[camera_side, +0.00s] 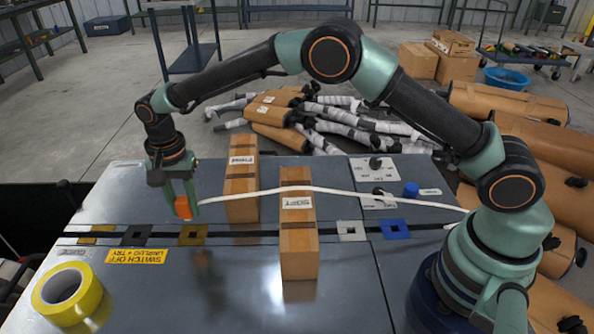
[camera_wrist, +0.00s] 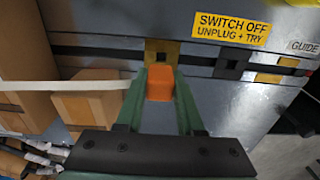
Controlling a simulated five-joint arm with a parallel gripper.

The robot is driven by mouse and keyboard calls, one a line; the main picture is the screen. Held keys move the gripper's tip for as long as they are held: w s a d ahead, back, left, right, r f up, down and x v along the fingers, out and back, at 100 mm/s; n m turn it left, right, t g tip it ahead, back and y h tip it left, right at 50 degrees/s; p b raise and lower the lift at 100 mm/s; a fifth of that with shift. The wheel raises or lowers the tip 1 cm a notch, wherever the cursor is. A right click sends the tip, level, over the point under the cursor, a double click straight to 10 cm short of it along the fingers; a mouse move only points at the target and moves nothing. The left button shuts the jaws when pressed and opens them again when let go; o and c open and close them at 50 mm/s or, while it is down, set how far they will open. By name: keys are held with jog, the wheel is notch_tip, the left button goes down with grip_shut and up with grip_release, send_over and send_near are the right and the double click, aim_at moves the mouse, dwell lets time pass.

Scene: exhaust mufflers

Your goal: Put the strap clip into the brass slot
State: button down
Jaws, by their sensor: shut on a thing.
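The orange strap clip (camera_side: 183,207) is held between the green fingers of my gripper (camera_side: 180,196), which is shut on it and points down. It also shows in the wrist view (camera_wrist: 160,84) between the fingertips. A white strap (camera_side: 340,191) runs from the gripper's fingertips to the right, over two cardboard boxes. The brass slot (camera_side: 183,236) is a brass square plate with a dark opening, lying on the dark groove. The clip is above the table, just behind the brass slot in the side view. In the wrist view the slot (camera_wrist: 152,46) lies just beyond the clip.
Two upright cardboard boxes (camera_side: 298,250) (camera_side: 236,208) stand right of my gripper. Along the groove are a dark slot plate (camera_side: 128,240), gold pieces (camera_side: 88,240), a silver plate (camera_side: 343,237) and a blue plate (camera_side: 387,235). Yellow tape (camera_side: 44,309) lies front left.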

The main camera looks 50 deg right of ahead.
aim_at(181, 199)
jog(key=shift+a+f, duration=0.1)
jog(key=shift+f, duration=0.1)
dwell(0.4)
jog(key=shift+w+f, duration=0.1)
jog(key=shift+f, duration=2.15)
jog(key=shift+f, duration=0.4)
dwell(0.3)
jog(key=shift+c, duration=2.2)
grip_release()
notch_tip(181, 199, up, 12)
jog(key=shift+f, duration=0.25)
jog(key=shift+r, duration=0.25)
